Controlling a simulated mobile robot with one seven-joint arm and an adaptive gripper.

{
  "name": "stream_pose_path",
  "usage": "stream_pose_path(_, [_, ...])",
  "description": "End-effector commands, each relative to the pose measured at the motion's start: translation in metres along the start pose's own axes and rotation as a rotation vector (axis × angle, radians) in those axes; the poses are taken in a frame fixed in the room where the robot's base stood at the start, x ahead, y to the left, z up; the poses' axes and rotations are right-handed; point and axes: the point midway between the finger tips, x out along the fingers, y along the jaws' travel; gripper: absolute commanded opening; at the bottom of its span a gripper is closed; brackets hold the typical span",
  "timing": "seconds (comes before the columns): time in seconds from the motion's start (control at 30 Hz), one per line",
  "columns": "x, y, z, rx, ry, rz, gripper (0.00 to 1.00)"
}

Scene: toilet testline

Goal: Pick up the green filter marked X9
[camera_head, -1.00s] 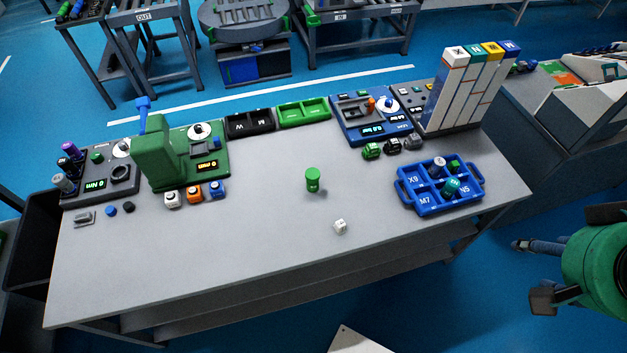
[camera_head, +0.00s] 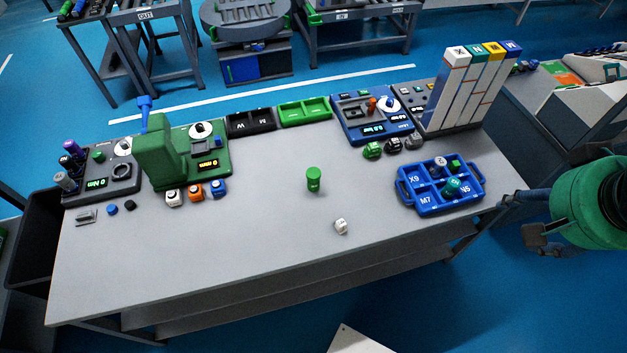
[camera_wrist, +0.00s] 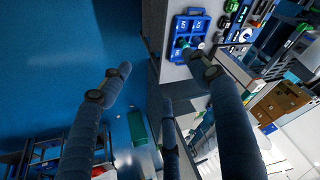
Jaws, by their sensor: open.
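A green cylindrical filter (camera_head: 313,179) stands upright near the middle of the grey table, with a small dark mark on its side that is too small to read. A blue tray (camera_head: 408,198) to its right has compartments lettered X9, M7 and N5. Inside the tray are a grey-topped part (camera_head: 438,167), a green part (camera_head: 454,167) and a teal part (camera_head: 452,186). My gripper (camera_head: 520,213) is open and empty at the table's right edge, right of the tray and away from the standing filter.
A green press (camera_head: 160,150) stands at the left, a blue device (camera_head: 372,128) at the back, and a tall white rack (camera_head: 462,90) behind the tray.

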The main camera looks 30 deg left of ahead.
Motion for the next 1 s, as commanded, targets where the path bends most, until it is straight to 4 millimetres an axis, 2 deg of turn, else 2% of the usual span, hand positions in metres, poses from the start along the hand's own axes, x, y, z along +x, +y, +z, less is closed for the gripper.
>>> stream_pose_path(0.2, [0.025,-0.045,-0.046,0.004,-0.066,-0.028,0.61])
stream_pose_path(0.5, [0.071,-0.119,-0.094,0.012,-0.152,-0.047,0.61])
stream_pose_path(0.7, [0.11,-0.178,-0.114,0.015,-0.207,-0.05,0.61])
stream_pose_path(1.0, [0.177,-0.274,-0.12,0.016,-0.288,-0.037,0.61])
